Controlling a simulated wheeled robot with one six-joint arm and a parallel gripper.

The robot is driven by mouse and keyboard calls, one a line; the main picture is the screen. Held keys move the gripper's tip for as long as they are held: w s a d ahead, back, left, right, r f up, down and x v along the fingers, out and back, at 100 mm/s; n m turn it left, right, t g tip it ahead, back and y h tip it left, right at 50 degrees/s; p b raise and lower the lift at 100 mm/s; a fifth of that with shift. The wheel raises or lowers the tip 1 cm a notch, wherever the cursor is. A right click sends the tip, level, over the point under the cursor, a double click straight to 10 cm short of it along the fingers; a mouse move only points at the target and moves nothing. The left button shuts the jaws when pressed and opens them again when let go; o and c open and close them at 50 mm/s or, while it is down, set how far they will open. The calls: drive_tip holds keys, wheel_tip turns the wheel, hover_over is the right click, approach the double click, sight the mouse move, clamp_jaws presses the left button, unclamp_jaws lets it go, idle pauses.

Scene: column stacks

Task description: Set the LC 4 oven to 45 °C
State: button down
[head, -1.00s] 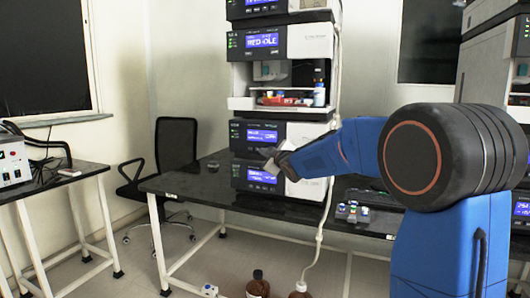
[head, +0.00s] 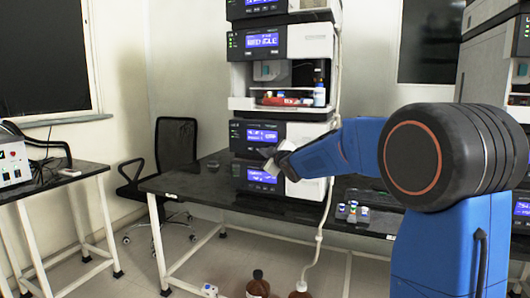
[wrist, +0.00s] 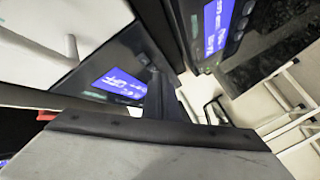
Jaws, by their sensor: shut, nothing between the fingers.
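The instrument stack stands on the dark bench. Its lower two modules have blue displays: the upper one (head: 262,136) and the bottom one (head: 262,176). I cannot read which of them is the oven or any LC number. My gripper (head: 270,164) is in front of these two modules, pointing left at their fronts, and it partly covers them. In the wrist view my gripper's dark fingers (wrist: 156,76) are shut and empty, close to a panel whose lit display (wrist: 120,83) seems to read OFF. Whether they touch a button there is hidden. Another module's display (wrist: 216,22) shows beyond.
A white tube (head: 328,190) hangs down the stack's right side, close to my arm. Small coloured-top vials (head: 352,211) stand on the bench (head: 210,186) to the right. Brown bottles (head: 257,284) stand on the floor. A black chair (head: 172,150) is left of the stack.

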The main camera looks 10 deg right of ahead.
drive_tip(key=shift+s+a, duration=0.3)
drive_tip(key=shift+s, duration=0.2)
drive_tip(key=shift+w+d, duration=0.1)
drive_tip(key=shift+w, duration=0.1)
drive_tip(key=shift+w+d, duration=0.15)
drive_tip(key=shift+w, duration=0.05)
drive_tip(key=shift+w+d, duration=0.2)
drive_tip(key=shift+w, duration=0.1)
idle(1.1)
idle(0.4)
drive_tip(key=shift+s+a, duration=0.45)
drive_tip(key=shift+s, duration=0.2)
drive_tip(key=shift+s+a, duration=0.75)
drive_tip(key=shift+s, duration=0.3)
drive_tip(key=shift+s+a, duration=0.7)
drive_tip(key=shift+s, duration=0.3)
